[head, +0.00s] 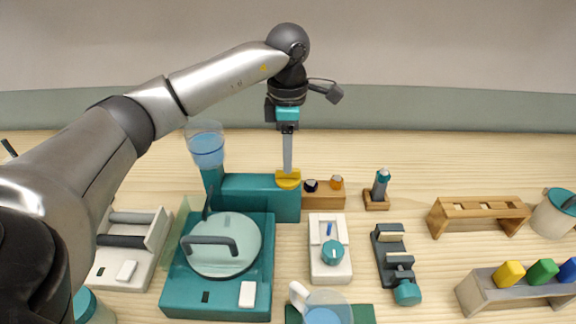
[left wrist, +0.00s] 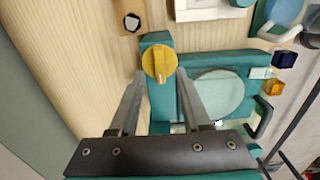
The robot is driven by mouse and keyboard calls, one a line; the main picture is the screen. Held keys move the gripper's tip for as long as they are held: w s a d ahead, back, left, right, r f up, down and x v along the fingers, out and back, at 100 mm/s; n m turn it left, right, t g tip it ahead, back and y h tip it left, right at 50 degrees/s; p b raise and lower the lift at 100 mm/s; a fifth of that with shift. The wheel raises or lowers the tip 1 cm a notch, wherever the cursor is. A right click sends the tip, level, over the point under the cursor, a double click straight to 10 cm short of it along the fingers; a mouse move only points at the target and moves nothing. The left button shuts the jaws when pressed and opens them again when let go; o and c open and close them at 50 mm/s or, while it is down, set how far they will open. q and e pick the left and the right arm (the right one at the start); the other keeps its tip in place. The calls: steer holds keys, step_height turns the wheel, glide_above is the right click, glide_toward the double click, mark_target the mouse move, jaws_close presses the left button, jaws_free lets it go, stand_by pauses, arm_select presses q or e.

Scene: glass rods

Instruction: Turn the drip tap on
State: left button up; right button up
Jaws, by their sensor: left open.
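The drip tap's yellow knob (head: 288,178) sits at the right end of a teal block (head: 262,200) at the back of the table, with a clear cup of blue liquid (head: 206,150) at the block's left end. My left gripper (head: 288,168) points down right over the knob, its fingers open. In the left wrist view the yellow knob (left wrist: 159,63) shows between the tips of the spread fingers of my left gripper (left wrist: 160,76), with a raised ridge across it. I cannot tell whether the fingers touch it. My right gripper is not in view.
A wooden block with dark and orange pegs (head: 324,194) stands close right of the knob. A teal machine with a round lid (head: 224,244) is in front, and a white box with a teal dial (head: 329,250) is front right. Bare table lies behind toward the right.

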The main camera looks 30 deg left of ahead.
arm_select(q)
steer(key=shift+f, duration=1.6)
jaws_close()
